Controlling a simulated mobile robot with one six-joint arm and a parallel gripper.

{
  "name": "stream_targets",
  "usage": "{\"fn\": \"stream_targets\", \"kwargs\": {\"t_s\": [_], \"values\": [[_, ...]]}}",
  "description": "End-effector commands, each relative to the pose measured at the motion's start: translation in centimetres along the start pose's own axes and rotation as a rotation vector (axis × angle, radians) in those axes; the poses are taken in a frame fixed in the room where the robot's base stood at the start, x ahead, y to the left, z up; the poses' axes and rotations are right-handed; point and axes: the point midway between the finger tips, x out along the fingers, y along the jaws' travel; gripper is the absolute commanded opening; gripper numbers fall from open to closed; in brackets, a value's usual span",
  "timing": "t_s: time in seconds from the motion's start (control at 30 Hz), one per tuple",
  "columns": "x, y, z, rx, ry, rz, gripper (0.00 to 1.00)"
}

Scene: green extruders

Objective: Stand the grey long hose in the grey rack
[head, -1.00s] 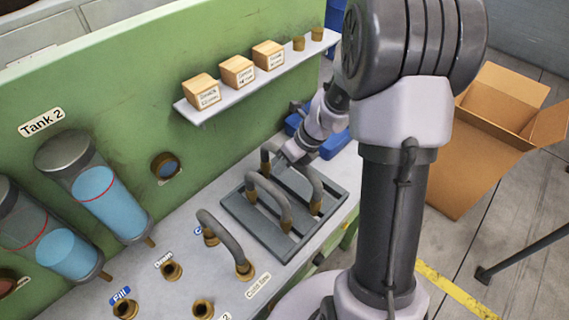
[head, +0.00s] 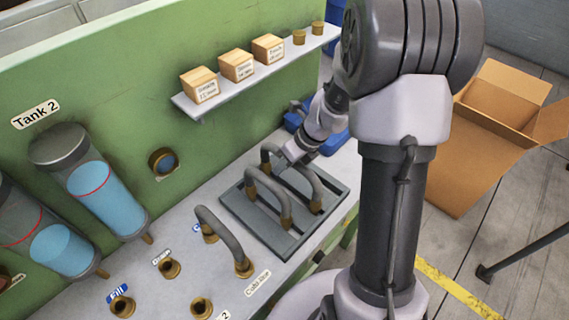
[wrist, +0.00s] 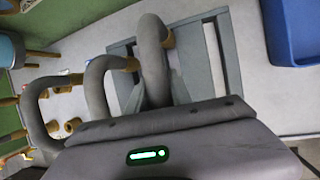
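The grey rack (head: 243,214) lies flat on the bench, a slotted frame that also shows in the wrist view (wrist: 217,35). Two bent grey hoses with brass ends stand arched at it. The farther hose (head: 304,177) passes behind my gripper (head: 287,156), which is at its upper middle; one brass end shows at the rack's right side. In the wrist view this hose (wrist: 152,45) runs down toward my gripper. The nearer hose (head: 272,188) arches alongside. I cannot tell which hose is the long one.
A third grey hose (head: 222,229) joins two brass ports left of the rack. Open brass ports (head: 170,267) lie further left. A shelf (head: 215,106) with boxes hangs behind. A blue bin (head: 335,143) stands beyond the rack, and an open carton (head: 470,150) is on the floor.

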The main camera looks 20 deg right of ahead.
Motion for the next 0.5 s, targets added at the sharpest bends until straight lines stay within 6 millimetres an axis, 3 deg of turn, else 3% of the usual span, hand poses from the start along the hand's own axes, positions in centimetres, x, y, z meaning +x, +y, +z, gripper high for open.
{"fn": "stream_targets", "kwargs": {"t_s": [0.03, 0.1, 0.37, 0.5], "values": [[-0.1, 0.0, 0.0, 0.000, 0.000, 0.000, 0.37], [-0.1, 0.0, 0.0, 0.000, 0.000, 0.000, 0.49], [-0.1, 0.0, 0.0, 0.000, 0.000, 0.000, 0.49], [-1.4, 0.0, 0.1, 0.001, -0.002, 0.000, 0.49]]}}
